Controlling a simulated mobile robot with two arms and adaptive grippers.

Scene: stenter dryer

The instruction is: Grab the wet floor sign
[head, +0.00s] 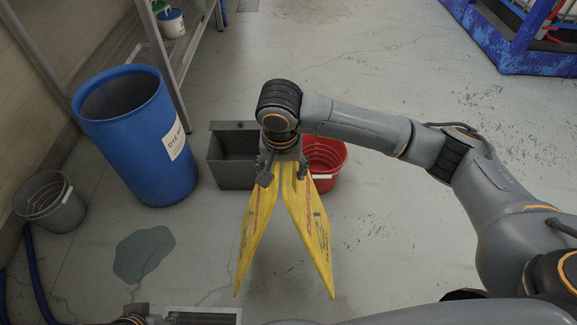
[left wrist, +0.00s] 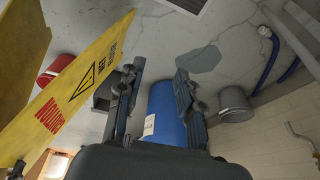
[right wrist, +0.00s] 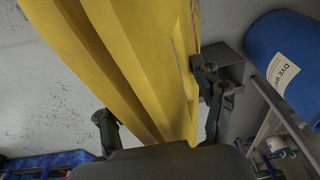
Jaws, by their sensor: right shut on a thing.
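The yellow wet floor sign (head: 314,225) hangs with its two panels spread below my right gripper (head: 284,172) in the head view. That gripper is shut on the sign's top edge. The yellow panels fill much of the right wrist view (right wrist: 130,60), between the fingers. I cannot tell whether the sign's feet touch the floor. My left gripper (left wrist: 156,95) is open and empty. In the left wrist view the sign (left wrist: 85,88) is to the left of its fingers, apart from them. In the head view only a bit of the left gripper shows at the bottom left edge.
A blue dye drum (head: 140,140), a grey bin (head: 50,203), a grey box (head: 230,165) and a red bucket (head: 325,160) stand near the sign. A dark puddle (head: 143,255) lies left of it. Open floor (head: 400,220) is to the right.

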